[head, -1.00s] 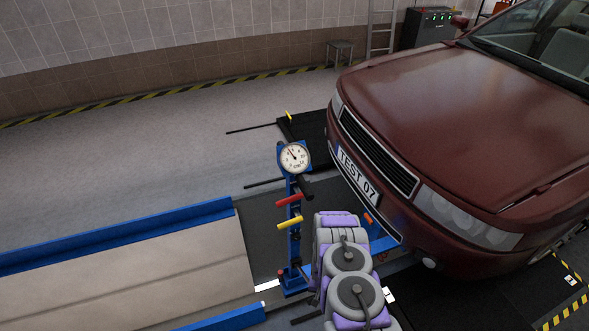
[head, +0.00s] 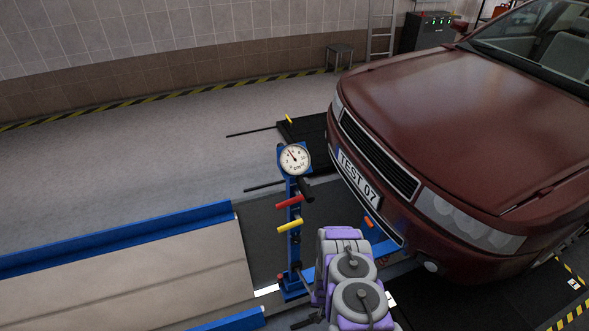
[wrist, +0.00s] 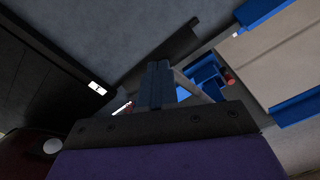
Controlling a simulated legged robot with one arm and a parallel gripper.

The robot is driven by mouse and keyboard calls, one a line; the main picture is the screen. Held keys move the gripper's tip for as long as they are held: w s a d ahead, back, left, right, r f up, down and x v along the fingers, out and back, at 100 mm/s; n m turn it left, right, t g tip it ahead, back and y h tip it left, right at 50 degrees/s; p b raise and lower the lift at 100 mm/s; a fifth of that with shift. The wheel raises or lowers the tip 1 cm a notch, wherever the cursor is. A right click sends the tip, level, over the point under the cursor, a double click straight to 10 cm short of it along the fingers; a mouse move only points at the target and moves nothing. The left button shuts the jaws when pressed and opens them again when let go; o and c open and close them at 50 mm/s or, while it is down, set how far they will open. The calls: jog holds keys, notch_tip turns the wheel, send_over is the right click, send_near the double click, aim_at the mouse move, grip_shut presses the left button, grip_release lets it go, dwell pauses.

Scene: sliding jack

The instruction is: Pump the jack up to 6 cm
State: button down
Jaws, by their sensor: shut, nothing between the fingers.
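The jack's blue post (head: 294,250) stands upright left of the red car. It carries a round white gauge (head: 294,159) with a needle too small to read exactly. Below the gauge are a black grip (head: 304,189), a red handle (head: 289,201) and a yellow handle (head: 290,225). A blue beam (head: 385,247) shows near the car's front. In the wrist view my gripper (wrist: 158,82) is shut and empty. Blue jack parts (wrist: 206,78) and a red knob (wrist: 229,77) appear just beyond it, to its right. My arm hides the jack's lower right side in the head view.
The dark red car (head: 450,130) fills the right side, its bumper close to my arm. A blue-edged beige ramp (head: 120,280) lies at left. A black platform (head: 305,128) is behind the jack. Grey floor (head: 150,150) at the back left is clear.

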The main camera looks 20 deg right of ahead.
jog(key=f, duration=0.2)
jog(key=s+f, duration=0.1)
jog(key=shift+f+b, duration=0.4)
jog(key=shift+w+r+p, duration=0.2)
jog(key=shift+r+p, duration=0.1)
jog(key=shift+r, duration=0.5)
jog(key=shift+w+r+p, duration=0.2)
jog(key=shift+r+p, duration=0.15)
jog(key=shift+r, duration=0.4)
jog(key=shift+w+r+p, duration=0.2)
jog(key=shift+r+p, duration=0.1)
jog(key=shift+r, duration=0.5)
jog(key=w+r+p, duration=0.2)
jog(key=w+r, duration=0.2)
jog(key=r, duration=0.3)
jog(key=shift+r, duration=0.25)
jog(key=shift+a, duration=0.1)
jog(key=shift+r+p, duration=0.1)
jog(key=shift+p, duration=0.2)
notch_tip(320, 180, up, 7)
jog(key=p, duration=0.4)
